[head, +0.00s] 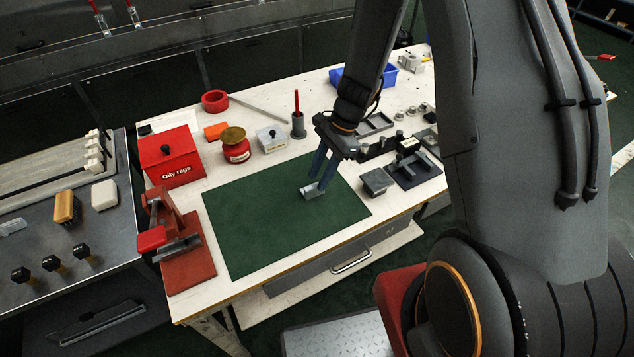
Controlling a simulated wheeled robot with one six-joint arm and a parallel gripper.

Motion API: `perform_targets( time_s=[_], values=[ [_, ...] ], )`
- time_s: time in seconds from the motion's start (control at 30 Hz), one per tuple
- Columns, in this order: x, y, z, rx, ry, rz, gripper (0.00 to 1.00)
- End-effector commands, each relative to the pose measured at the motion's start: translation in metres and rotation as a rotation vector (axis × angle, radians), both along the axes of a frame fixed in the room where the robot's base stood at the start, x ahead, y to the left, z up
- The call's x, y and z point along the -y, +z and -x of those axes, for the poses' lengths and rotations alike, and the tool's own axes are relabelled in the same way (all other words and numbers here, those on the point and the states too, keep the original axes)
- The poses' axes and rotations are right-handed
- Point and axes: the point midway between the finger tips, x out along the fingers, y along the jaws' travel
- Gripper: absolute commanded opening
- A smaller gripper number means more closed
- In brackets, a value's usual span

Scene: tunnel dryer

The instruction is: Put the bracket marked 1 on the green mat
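A small light-grey metal bracket (313,194) is at the right part of the green mat (262,215). No mark on it is legible at this size. My gripper (317,187) points down over the bracket, its two blue fingers a little apart with their tips at the bracket. I cannot tell whether the fingers press on it, or whether it rests fully on the mat. Part of the bracket is hidden by the fingers.
A grey block (377,182) and a dark plate with a metal part (413,168) stand right of the mat. Behind it are a red tin (236,150), a white box (271,139) and a grey cup (298,126). A red vise (180,240) and an oily-rags box (172,160) stand left. Most of the mat is clear.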

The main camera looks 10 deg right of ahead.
Motion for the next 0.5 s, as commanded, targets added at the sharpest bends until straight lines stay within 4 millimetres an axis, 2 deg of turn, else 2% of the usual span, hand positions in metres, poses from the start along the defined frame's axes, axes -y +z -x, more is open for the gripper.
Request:
perform_targets(
  time_s=[0.3,0.5],
  values=[
    [0.022,0.053,-0.008,0.004,-0.001,0.001,0.31],
    [0.03,0.074,-0.009,0.002,-0.001,0.0,0.31]
  ],
)
